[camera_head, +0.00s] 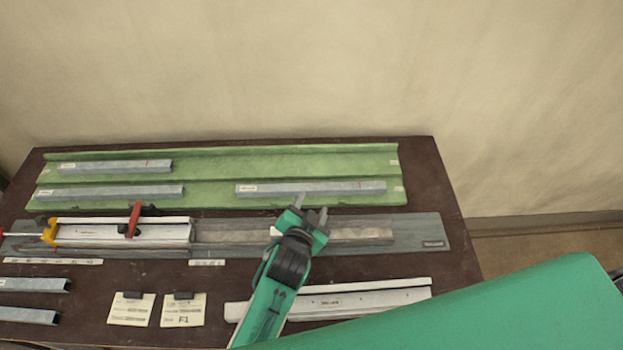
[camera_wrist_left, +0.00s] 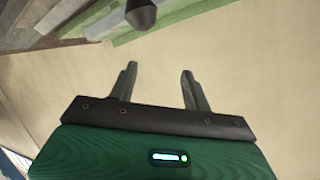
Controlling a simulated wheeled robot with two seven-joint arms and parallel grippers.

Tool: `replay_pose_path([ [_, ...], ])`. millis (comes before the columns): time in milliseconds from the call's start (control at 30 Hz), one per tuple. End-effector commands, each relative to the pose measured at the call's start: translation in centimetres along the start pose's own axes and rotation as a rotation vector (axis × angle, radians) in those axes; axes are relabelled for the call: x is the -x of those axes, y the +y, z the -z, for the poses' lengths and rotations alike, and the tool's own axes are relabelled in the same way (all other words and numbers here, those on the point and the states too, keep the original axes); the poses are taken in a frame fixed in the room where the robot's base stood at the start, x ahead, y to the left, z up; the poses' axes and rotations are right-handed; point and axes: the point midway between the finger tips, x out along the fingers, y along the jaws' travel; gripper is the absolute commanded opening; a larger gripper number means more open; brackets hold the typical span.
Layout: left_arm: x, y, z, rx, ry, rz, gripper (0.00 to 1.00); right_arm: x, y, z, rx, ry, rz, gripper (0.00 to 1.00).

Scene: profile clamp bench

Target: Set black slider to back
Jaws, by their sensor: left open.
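A red upright piece with a black block (camera_head: 124,230) at its foot stands on the pale profile in the long grey fixture (camera_head: 430,228), left of centre. This block is the only black part on the fixture that could be the slider; I cannot tell for certain. A yellow clamp (camera_head: 50,233) grips the left end of the profile. My left gripper (camera_head: 311,207) is open and empty above the fixture's right half, well right of the black block. Its two fingers (camera_wrist_left: 160,70) show apart in the left wrist view. A dark rounded object (camera_wrist_left: 140,12) beyond them is unclear.
A green rack (camera_head: 300,165) with several grey profiles lies behind the fixture. Two paper cards (camera_head: 183,312) and a pale profile (camera_head: 390,299) lie in front. Short profiles (camera_head: 30,284) lie front left. The dark table (camera_head: 435,180) is bare at its right edge.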

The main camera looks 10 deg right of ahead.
Motion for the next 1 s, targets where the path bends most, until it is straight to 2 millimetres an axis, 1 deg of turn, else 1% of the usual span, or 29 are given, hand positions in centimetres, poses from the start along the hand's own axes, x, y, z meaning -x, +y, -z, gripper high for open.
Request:
replay_pose_path([
  [33, 0.4, -0.6, 1.1, 0.001, 0.006, 0.004, 0.49, -0.5, -0.1, 0.0, 0.000, 0.000, 0.001, 0.00],
  [300, 2.7, -3.5, 6.6, 0.002, 0.007, 0.002, 0.49, -1.7, -1.0, 0.0, -0.001, 0.002, 0.010, 0.00],
  [500, 3.9, -5.1, 9.6, 0.002, 0.004, 0.001, 0.49, -2.2, -1.1, 0.0, -0.001, 0.002, 0.011, 0.00],
  [700, 4.5, -5.8, 10.9, 0.000, 0.001, 0.000, 0.49, -2.3, -0.8, -0.1, 0.000, 0.001, 0.009, 0.00],
  [967, 4.5, -5.8, 11.0, 0.000, 0.000, -0.001, 0.49, -2.3, -0.4, -0.2, 0.002, 0.000, 0.003, 0.00],
  [1000, 4.5, -5.8, 10.9, 0.000, 0.000, 0.000, 0.49, -2.3, -0.3, -0.2, 0.001, 0.000, 0.002, 0.04],
])
